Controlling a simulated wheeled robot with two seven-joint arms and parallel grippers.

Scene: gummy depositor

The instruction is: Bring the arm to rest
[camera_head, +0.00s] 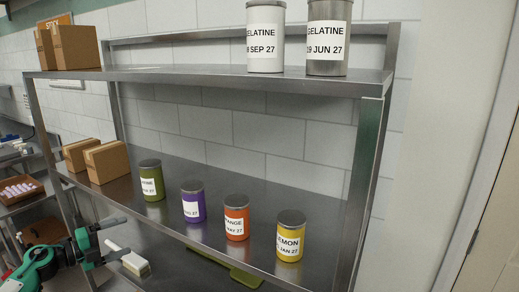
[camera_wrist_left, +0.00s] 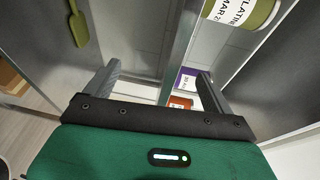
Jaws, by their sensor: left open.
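My left gripper (camera_head: 116,239) is at the lower left of the head view, in front of the steel shelf rack. Its two dark fingers point right, spread apart, with nothing between them. In the left wrist view the same fingers (camera_wrist_left: 158,82) are wide apart and empty. My right gripper is in neither view.
The middle shelf (camera_head: 215,170) holds olive (camera_head: 152,184), purple (camera_head: 193,204), orange (camera_head: 236,220) and yellow (camera_head: 290,240) cans, plus cardboard boxes (camera_head: 107,163). Two gelatine cans (camera_head: 265,40) stand on the upper shelf. An olive paddle (camera_head: 244,277) shows below.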

